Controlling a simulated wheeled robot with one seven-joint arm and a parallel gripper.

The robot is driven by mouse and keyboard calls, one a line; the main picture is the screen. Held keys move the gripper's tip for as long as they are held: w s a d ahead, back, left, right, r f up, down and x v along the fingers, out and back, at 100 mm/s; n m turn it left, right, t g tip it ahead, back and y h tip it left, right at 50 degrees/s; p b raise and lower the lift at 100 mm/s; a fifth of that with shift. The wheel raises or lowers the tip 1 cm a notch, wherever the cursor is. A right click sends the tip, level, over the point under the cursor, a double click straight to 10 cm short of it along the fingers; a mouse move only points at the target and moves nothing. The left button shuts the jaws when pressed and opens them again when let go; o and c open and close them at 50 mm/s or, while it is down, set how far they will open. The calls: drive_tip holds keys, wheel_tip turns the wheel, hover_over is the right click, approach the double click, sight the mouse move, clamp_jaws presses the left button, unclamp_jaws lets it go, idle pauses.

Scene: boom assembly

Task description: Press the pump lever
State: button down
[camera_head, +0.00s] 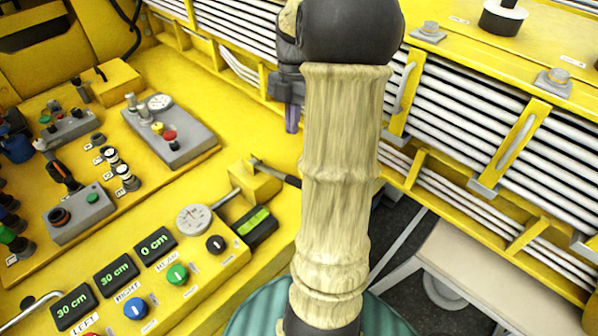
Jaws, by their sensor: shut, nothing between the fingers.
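A dark rod that looks like the pump lever (274,172) sticks out of a yellow block (253,184) and slopes down to the right. Its far end goes out of sight behind my arm. My gripper (292,119) points down with its purple fingertips shut and empty. In the picture it is above and slightly right of the lever, and I see a gap between them. My arm hides part of the gripper's right side. I cannot tell the exact height of the fingertips over the lever.
A round gauge (193,219) and a black box with a green label (257,226) sit by the block. A panel with green displays (116,275) and knobs is at lower left. A grey control box (171,133) stands behind. Yellow racks of white tubes (470,110) rise at right.

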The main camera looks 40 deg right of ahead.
idle(0.3)
drive_tip(key=p, duration=0.2)
hover_over(283, 176)
drive_tip(key=s, duration=0.4)
drive_tip(key=f, duration=0.9)
drive_tip(key=shift+w+f, duration=0.1)
drive_tip(key=shift+w, duration=0.1)
drive_tip(key=f, duration=0.1)
drive_tip(key=f+p, duration=0.1)
drive_tip(key=s+f, duration=0.1)
drive_tip(key=shift+d+f+p, duration=0.2)
drive_tip(key=shift+d+p, duration=0.1)
drive_tip(key=shift+d, duration=0.1)
drive_tip(key=shift+s+d+f, duration=0.1)
drive_tip(key=shift+s+f, duration=0.1)
drive_tip(key=shift+f, duration=0.15)
drive_tip(key=shift+w, duration=0.1)
